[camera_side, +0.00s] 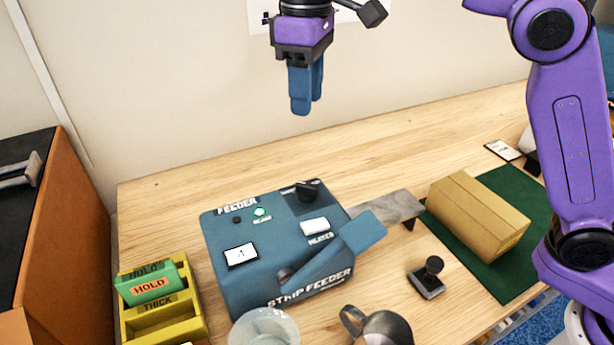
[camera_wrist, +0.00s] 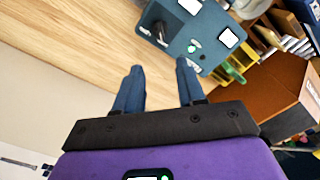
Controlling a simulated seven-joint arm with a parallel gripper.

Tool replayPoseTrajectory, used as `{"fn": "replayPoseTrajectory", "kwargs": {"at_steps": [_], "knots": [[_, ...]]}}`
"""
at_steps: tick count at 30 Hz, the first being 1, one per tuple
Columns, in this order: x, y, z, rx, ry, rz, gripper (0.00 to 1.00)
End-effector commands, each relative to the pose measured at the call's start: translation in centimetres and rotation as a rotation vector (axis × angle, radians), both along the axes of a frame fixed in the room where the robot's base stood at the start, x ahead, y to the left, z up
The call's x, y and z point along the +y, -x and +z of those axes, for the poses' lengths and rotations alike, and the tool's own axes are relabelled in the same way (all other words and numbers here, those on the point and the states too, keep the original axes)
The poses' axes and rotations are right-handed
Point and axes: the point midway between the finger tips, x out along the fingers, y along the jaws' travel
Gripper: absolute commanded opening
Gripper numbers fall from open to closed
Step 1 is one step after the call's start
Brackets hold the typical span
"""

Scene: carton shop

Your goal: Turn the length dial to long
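The blue strip feeder (camera_side: 270,260) stands on the wooden bench. A black dial (camera_side: 307,191) sits on its top at the back right corner, with small lettering around it that I cannot read. In the wrist view the dial (camera_wrist: 159,33) lies beyond the fingertips, partly in shade; its setting is unclear. My gripper (camera_side: 302,108) hangs in the air well above the dial, fingers pointing down. In the wrist view my gripper (camera_wrist: 158,67) has its two blue fingers apart, with nothing between them.

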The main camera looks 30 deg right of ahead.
Motion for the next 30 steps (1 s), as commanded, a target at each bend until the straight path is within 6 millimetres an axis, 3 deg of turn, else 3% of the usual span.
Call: {"fn": "replayPoseTrajectory", "kwargs": {"at_steps": [11,24,30], "knots": [[-0.1,0.1,-4.8,0.002,0.002,0.0,0.39],[-0.1,0.1,-12.7,0.002,0.002,0.0,0.39],[-0.1,0.1,-15.4,0.001,0.001,0.0,0.39]]}}
